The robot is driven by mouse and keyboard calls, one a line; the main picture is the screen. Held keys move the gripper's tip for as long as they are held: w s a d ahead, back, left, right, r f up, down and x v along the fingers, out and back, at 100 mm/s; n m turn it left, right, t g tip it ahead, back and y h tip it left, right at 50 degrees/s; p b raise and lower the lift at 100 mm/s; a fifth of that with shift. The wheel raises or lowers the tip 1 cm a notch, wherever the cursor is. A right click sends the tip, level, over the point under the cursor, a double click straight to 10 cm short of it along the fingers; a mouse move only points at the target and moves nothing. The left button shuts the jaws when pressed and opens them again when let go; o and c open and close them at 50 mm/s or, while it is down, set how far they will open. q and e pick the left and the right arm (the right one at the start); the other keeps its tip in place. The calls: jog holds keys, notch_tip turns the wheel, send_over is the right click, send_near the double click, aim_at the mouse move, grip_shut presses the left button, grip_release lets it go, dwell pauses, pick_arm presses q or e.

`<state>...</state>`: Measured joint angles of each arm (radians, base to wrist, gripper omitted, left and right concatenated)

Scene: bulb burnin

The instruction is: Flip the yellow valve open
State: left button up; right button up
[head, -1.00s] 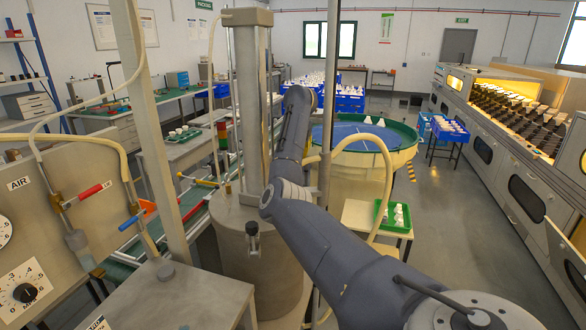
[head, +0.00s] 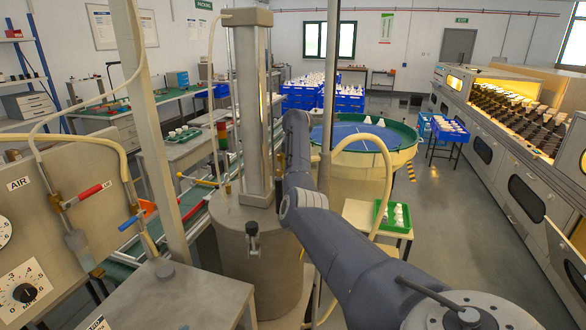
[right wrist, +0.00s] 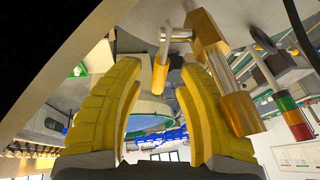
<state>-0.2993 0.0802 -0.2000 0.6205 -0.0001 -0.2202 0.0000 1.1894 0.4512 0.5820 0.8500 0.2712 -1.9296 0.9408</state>
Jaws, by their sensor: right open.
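No plainly yellow valve handle can be made out in the head view. The left panel there has a red handle (head: 90,192) and a blue handle (head: 131,222). In the right wrist view, my right gripper (right wrist: 160,72) has its yellow fingers spread apart. A small gold-coloured fitting on a pale stem (right wrist: 160,68) shows between the fingertips, and I see no grip on it. A larger gold cylinder (right wrist: 238,110) is close beside the right-hand finger. Whether either gold part is the valve I cannot tell. My left gripper is out of view.
A grey metal tank (head: 240,262) with a tall column (head: 256,110) stands by my right arm. A cream hose (head: 388,175) loops close to that arm. A green tray of white bulbs (head: 380,214) is on a small table to the right. Open floor lies beyond.

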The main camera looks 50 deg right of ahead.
jog(key=shift+o, duration=0.3)
grip_shut()
dwell(0.3)
